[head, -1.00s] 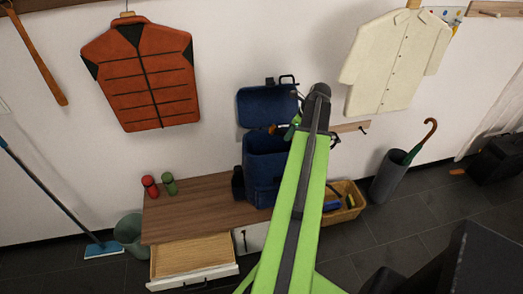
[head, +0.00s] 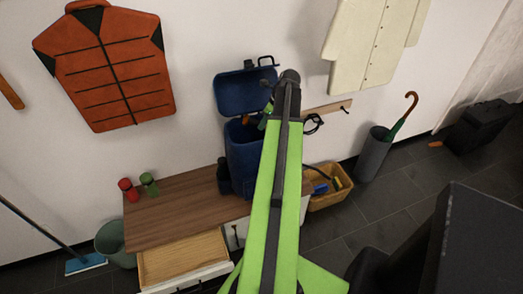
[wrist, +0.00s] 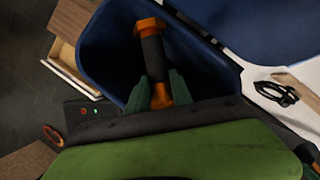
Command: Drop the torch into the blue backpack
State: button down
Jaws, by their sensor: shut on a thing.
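The torch (wrist: 153,58), black with orange ends, is held between the green fingers of my gripper (wrist: 162,92) in the wrist view. My gripper is shut on its near end. The torch points over the open mouth of the blue backpack (wrist: 100,42), whose dark inside lies below it. In the head view the backpack (head: 242,155) stands upright on the bench with its lid (head: 240,92) raised. The torch's orange end (head: 246,120) shows at the mouth, while my arm hides most of my gripper and the backpack's right side.
The wooden bench (head: 180,205) holds a red can (head: 128,190) and a green can (head: 149,184); its drawer (head: 183,263) is open. A basket (head: 330,198) sits right of the bench. An umbrella stand (head: 372,156) is further right. A jacket (head: 108,65) hangs on the wall.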

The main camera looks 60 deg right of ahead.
jog(key=shift+f, duration=0.1)
jog(key=c, duration=1.1)
grip_release()
jog(key=shift+o, duration=0.2)
jog(key=shift+s+r+p, duration=0.1)
jog(key=shift+r+p, duration=0.35)
jog(key=shift+p, duration=0.1)
jog(key=p+v, duration=1.5)
jog(key=v, duration=0.1)
jog(key=shift+s+r, duration=0.2)
jog(key=shift+d, duration=0.1)
